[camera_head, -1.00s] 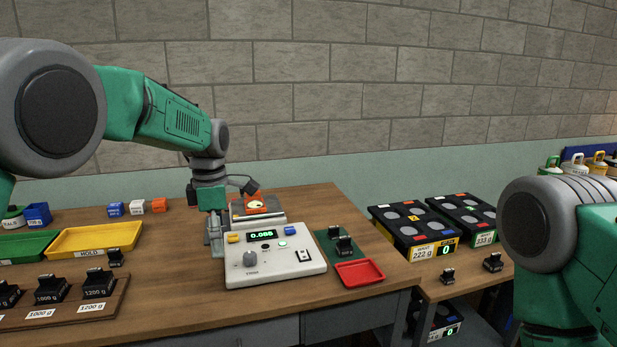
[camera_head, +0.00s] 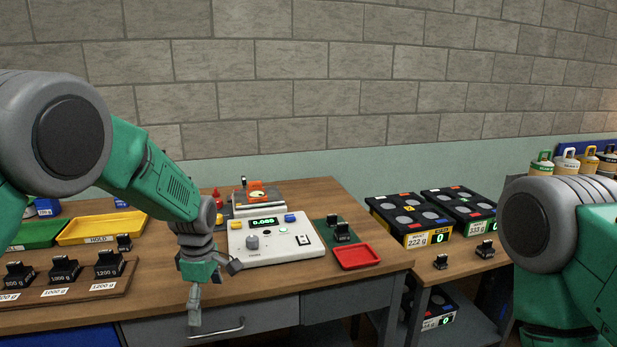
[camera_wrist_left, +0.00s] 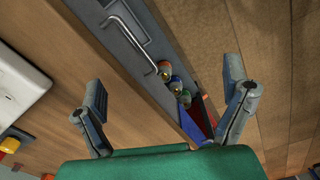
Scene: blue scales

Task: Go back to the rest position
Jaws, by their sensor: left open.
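My left gripper (camera_head: 194,305) hangs from the green left arm in front of the table's front edge, by a drawer handle. In the left wrist view its two fingers (camera_wrist_left: 168,85) are spread wide with nothing between them. The white scale (camera_head: 268,241) with a lit green display sits on the table beyond the gripper, clear of it. The scale's pan behind carries an orange item (camera_head: 256,191). On my right arm only the grey and green upper part shows; its gripper is outside both views.
The wooden table (camera_head: 240,287) has a drawer with a metal handle (camera_head: 217,329) below its edge. A yellow tray (camera_head: 102,228), black weights (camera_head: 64,269) and a red tray (camera_head: 357,256) lie on it. A lower bench with black scales (camera_head: 411,218) stands right.

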